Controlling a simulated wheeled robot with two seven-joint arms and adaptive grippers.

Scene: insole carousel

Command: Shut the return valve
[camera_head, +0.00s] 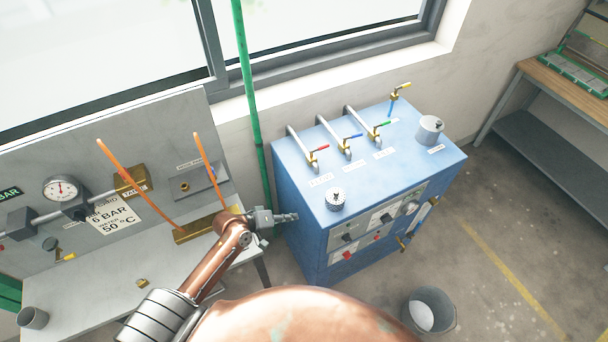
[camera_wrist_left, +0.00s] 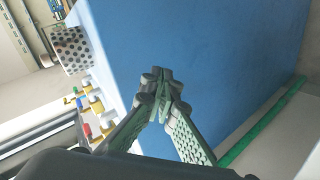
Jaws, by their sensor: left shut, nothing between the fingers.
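The blue cabinet (camera_head: 315,233) carries several small valves on its top. Three sit on grey pipes: one with a red handle (camera_head: 319,148), one with a blue handle (camera_head: 353,135) and one with a green handle (camera_head: 382,124). My left gripper (camera_head: 294,217) is shut and empty, beside the cabinet's left side, apart from the valves. In the left wrist view its fingertips (camera_wrist_left: 163,77) meet before the blue panel. My right gripper is out of view.
A perforated grey cap (camera_head: 335,199) and a grey cylinder (camera_head: 431,130) stand on the cabinet. A grey bench with a gauge (camera_head: 60,189) and orange hoses is at left. A green pipe (camera_head: 252,100) rises behind my gripper. A bucket (camera_head: 430,311) stands on the floor.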

